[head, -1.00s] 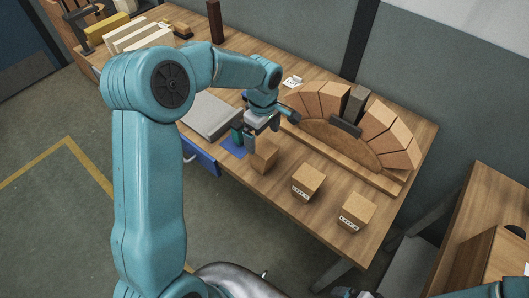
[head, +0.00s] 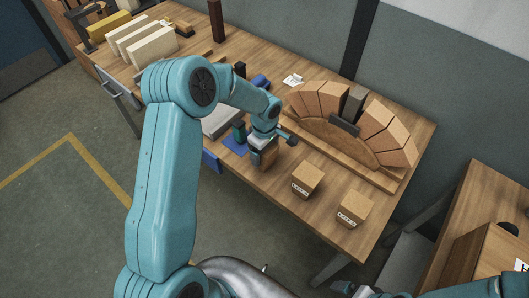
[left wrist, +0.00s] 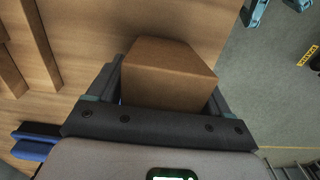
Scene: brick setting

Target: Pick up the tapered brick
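The tapered brick (head: 270,154) stands on the wooden table near its front edge, partly hidden by my left gripper (head: 262,150). In the left wrist view, the brick (left wrist: 167,75) lies between the two fingers of the left gripper (left wrist: 165,85), one on each side. The gripper looks open around it, with little room at the sides. Whether the fingers touch it is hard to see. The brick appears to rest on the table.
Two labelled brick blocks (head: 307,180) (head: 354,209) stand to the right. Behind is a brick arch on a wooden form (head: 340,136), with a dark grey keystone piece at its top.

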